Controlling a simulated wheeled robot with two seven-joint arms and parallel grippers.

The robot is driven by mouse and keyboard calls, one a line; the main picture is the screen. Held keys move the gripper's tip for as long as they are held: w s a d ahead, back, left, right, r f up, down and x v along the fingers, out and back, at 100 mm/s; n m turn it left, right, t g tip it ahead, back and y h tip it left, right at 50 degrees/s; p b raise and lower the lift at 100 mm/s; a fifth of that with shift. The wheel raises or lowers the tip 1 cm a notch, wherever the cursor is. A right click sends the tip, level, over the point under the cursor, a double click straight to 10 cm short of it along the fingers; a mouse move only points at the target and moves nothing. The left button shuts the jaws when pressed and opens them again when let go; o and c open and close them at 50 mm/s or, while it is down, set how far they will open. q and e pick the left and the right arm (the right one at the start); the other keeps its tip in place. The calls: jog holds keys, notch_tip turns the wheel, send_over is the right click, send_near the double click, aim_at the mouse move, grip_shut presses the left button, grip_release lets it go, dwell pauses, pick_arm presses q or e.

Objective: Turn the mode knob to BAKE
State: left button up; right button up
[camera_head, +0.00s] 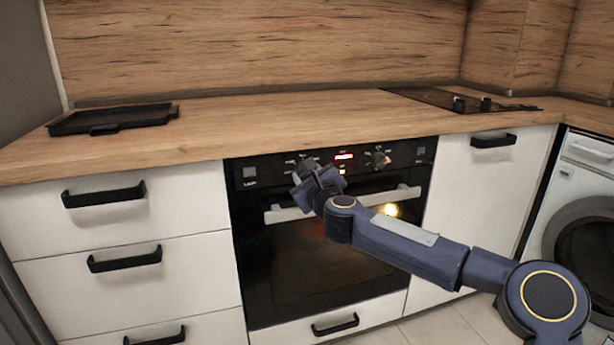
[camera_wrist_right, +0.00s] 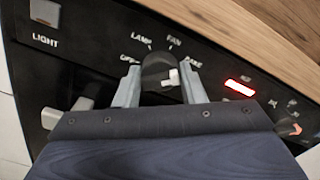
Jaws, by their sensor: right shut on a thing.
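The mode knob (camera_wrist_right: 158,68) is a dark round knob on the oven's black control panel. Labels OFF, LAMP, FAN and BAKE (camera_wrist_right: 193,62) fan out around its upper side in the right wrist view. A small white mark shows on the knob's right part; which label it points to is hard to tell. My right gripper (camera_wrist_right: 160,82) is shut on the knob, one pale finger on each side. In the head view my right gripper (camera_head: 306,171) is at the panel's left half and largely covers the knob. My left gripper is not in view.
The red-lit display (camera_head: 344,156) and a second knob (camera_head: 380,160) are to the right on the panel. The LIGHT button (camera_wrist_right: 45,12) is at the left. The oven door handle (camera_head: 385,196) runs below. A black tray (camera_head: 115,117) lies on the counter.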

jog(key=o, duration=1)
jog(key=v, duration=0.7)
jog(key=shift+s+d, duration=0.1)
jog(key=shift+s, duration=0.25)
